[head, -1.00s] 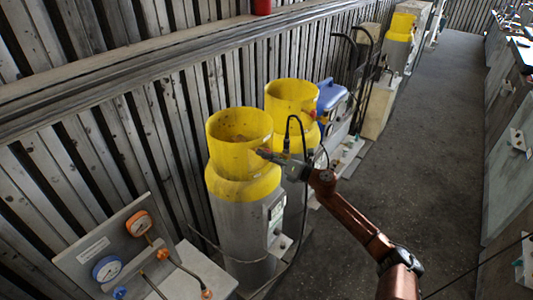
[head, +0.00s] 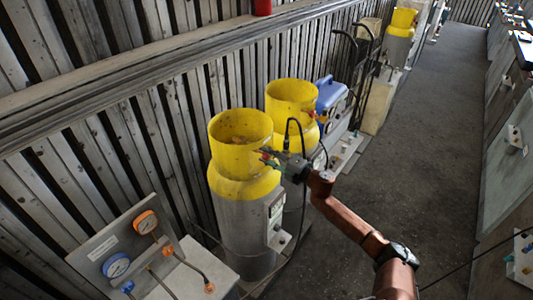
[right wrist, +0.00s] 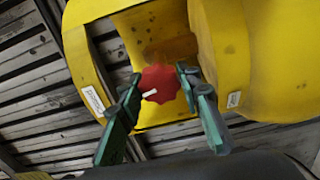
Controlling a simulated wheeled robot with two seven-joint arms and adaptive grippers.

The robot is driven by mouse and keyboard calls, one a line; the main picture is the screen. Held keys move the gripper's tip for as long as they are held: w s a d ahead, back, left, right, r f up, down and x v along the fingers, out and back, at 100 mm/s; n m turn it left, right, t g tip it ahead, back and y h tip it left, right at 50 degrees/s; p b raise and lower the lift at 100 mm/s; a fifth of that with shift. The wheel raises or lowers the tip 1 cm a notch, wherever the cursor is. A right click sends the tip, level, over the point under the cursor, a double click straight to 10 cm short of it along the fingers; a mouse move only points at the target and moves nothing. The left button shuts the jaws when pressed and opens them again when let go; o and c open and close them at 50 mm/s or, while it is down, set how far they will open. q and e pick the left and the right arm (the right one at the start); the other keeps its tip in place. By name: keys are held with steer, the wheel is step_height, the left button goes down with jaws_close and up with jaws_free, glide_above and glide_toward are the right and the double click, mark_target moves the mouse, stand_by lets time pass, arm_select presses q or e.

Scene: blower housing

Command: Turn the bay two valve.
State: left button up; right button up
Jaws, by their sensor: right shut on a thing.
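A grey cylinder with a yellow collar (head: 240,132) stands at the wall in the head view. A red valve knob (right wrist: 160,86) with a white mark sits in the opening of the yellow collar (right wrist: 222,50) in the right wrist view. My right gripper (head: 268,157) reaches the collar's right side from the right. Its green fingers (right wrist: 158,78) lie on either side of the red knob and are shut on it. The fingers hide part of the knob in the head view. I cannot read the bay number. My left gripper is not in view.
A second yellow-collared cylinder (head: 292,98) and a blue-topped unit (head: 330,94) stand just behind. A gauge panel (head: 108,246) is at the lower left. A black hose hangs near my right gripper. The aisle floor (head: 425,130) at right is clear.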

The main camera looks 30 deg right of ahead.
steer(key=shift+d+r+m+p, duration=0.1)
steer(key=shift+m+p, duration=0.35)
steer(key=shift+m, duration=0.45)
steer(key=o, duration=1.1)
steer(key=shift+o, duration=0.3)
steer(key=shift+s, duration=0.1)
steer(key=v, duration=1.2)
